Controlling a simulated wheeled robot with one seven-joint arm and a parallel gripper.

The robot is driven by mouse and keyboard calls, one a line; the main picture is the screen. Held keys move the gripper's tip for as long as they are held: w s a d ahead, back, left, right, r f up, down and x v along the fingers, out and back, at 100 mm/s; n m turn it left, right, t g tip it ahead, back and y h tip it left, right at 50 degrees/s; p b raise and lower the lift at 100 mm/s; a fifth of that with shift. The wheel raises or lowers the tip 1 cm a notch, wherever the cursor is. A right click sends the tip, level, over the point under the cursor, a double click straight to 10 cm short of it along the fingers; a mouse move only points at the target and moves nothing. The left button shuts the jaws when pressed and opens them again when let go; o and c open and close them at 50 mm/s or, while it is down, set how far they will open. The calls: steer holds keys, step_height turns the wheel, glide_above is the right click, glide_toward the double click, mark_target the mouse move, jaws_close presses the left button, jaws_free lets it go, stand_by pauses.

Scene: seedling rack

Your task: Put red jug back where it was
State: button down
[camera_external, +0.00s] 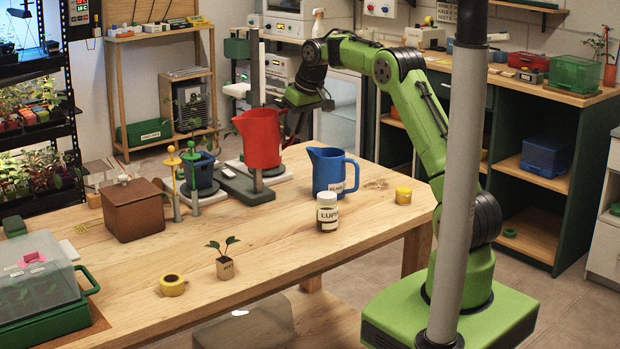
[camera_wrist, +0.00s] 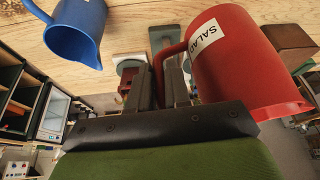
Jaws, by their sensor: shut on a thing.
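In the wrist view my gripper (camera_wrist: 172,85) is shut on the jug's handle. I cannot tell whether the jug's base touches a plate.
A blue jug (camera_external: 328,172) stands close by on the right, with a labelled jar (camera_external: 327,212) in front of it. A brown box (camera_external: 133,208) is further left. The front middle table is mostly clear.

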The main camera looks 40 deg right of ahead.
steer(key=b, duration=0.3)
glide_above(272, 165)
steer(key=shift+s+d+f+n, duration=0.3)
steer(key=shift+f+n, duration=0.05)
steer(key=shift+n, duration=0.05)
steer(key=shift+s+a+f, duration=0.1)
steer(key=shift+a+f, duration=0.1)
steer(key=shift+a, duration=0.05)
step_height(272, 165, down, 4)
steer(key=shift+f, duration=0.25)
step_height(272, 165, down, 10)
steer(key=b, duration=0.3)
steer(key=shift+f+b, duration=0.2)
steer(key=shift+b, duration=0.1)
steer(key=shift+d+r, duration=0.1)
steer(key=shift+r, duration=0.05)
steer(key=c, duration=1.1)
jaws_free()
